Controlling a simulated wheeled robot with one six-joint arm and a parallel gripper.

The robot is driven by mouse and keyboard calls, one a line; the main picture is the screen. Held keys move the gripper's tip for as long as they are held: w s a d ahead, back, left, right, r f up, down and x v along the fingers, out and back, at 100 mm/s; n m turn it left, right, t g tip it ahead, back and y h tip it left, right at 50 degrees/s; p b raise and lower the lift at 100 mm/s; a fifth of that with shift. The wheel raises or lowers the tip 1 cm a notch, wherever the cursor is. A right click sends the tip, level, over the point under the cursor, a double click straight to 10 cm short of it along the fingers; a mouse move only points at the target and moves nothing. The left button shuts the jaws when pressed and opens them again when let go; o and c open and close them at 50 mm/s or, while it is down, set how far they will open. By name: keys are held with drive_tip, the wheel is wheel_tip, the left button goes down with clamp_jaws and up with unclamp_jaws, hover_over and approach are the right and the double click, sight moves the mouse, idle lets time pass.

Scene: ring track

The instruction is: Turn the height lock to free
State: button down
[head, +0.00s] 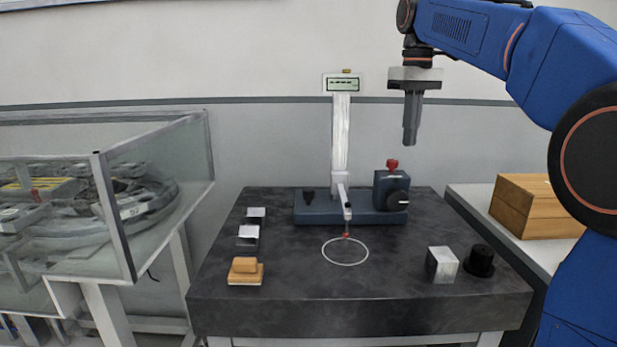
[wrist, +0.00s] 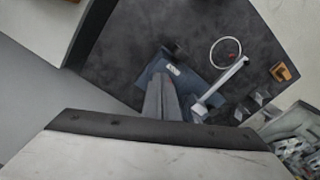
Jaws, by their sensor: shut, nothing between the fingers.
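A height gauge stands at the back of the dark table, with a white column (head: 340,145), a small display (head: 343,84) on top and a blue base (head: 350,216). At the base's right end is a blue box (head: 380,190) with a red knob (head: 392,164) on top and a black knob (head: 398,200) on its front. A small black knob (head: 309,193) sits at the base's left. I cannot read which one is the height lock or its setting. My gripper (head: 411,140) is shut and empty, pointing down above the box in the picture. In the wrist view its fingers (wrist: 162,90) partly hide the box.
A thin probe arm with a red tip (head: 346,235) reaches over a white ring (head: 345,251) on the table. A metal block (head: 441,265) and a black cylinder (head: 480,260) stand right, smaller blocks left. A glass-walled case (head: 160,190) stands left, a wooden box (head: 535,208) right.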

sight(392, 166)
drive_tip(key=shift+r, duration=0.35)
drive_tip(key=shift+s+a+f, duration=0.15)
drive_tip(key=shift+a+f, duration=0.3)
drive_tip(key=shift+f, duration=0.55)
drive_tip(key=shift+s+a+f, duration=0.15)
drive_tip(key=shift+a+f, duration=0.3)
drive_tip(key=shift+f, duration=0.55)
drive_tip(key=shift+s+a+f, duration=0.15)
drive_tip(key=shift+a+f, duration=0.3)
drive_tip(key=shift+f, duration=0.55)
drive_tip(key=shift+w+d, duration=0.3)
drive_tip(key=shift+d, duration=0.35)
drive_tip(key=shift+w+d, duration=0.35)
drive_tip(key=shift+s+d, duration=0.1)
drive_tip(key=shift+d, duration=0.05)
